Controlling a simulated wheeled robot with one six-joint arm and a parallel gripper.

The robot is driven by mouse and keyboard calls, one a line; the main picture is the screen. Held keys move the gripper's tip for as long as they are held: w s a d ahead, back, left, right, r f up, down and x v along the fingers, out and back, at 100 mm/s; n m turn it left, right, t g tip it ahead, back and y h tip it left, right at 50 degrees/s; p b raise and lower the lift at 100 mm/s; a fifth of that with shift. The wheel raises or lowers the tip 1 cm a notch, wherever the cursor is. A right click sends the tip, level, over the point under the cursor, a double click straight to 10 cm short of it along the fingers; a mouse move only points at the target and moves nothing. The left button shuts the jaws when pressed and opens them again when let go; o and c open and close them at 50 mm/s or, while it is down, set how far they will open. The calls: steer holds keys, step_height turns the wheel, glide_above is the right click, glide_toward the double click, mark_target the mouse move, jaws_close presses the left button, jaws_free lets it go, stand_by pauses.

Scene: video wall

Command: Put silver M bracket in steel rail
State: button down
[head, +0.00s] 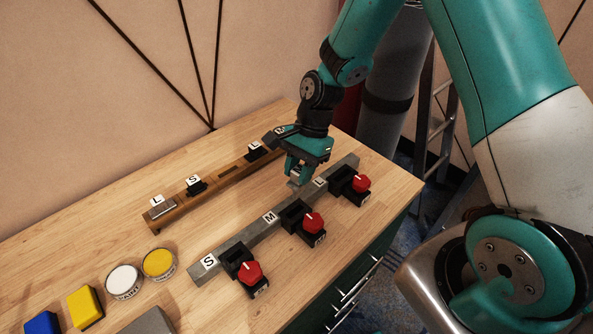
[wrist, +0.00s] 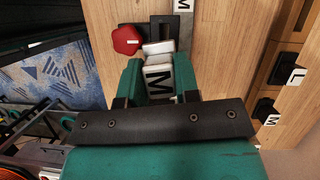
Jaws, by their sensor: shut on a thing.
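My gripper (head: 297,174) is shut on the silver M bracket (wrist: 158,62), whose white M label faces the wrist camera. In the head view only a small grey part of the bracket shows below the fingers. The steel rail (head: 234,243) lies diagonally along the table with S, M and L labels and a black clamp with a red knob beside each. My gripper is over or just behind the rail, between its M and L labels. In the wrist view the bracket's far end is close to the M clamp's black holder (wrist: 187,30); contact cannot be told.
A wooden rail (head: 219,187) behind holds a silver L piece (head: 162,211) and several black brackets. White (head: 123,281) and yellow (head: 158,264) tins and yellow (head: 86,307) and blue (head: 42,323) blocks stand front left. Red knobs (head: 314,222) stick out along the rail's front.

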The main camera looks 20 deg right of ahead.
mark_target(294, 197)
steer(key=shift+s+a+r+m+t, duration=0.2)
steer(key=shift+s+a+m+t, duration=0.1)
steer(key=shift+a+m, duration=0.4)
steer(key=shift+f+b, duration=0.2)
steer(key=shift+b, duration=0.1)
step_height(294, 197, down, 4)
steer(key=b, duration=0.4)
steer(key=shift+d+f, duration=0.1)
steer(key=shift+f, duration=0.1)
steer(key=shift+r, duration=0.1)
steer(key=shift+f, duration=0.4)
steer(key=shift+f, duration=0.4)
steer(key=shift+f, duration=0.35)
steer(key=shift+f+b, duration=0.35)
stand_by(0.5)
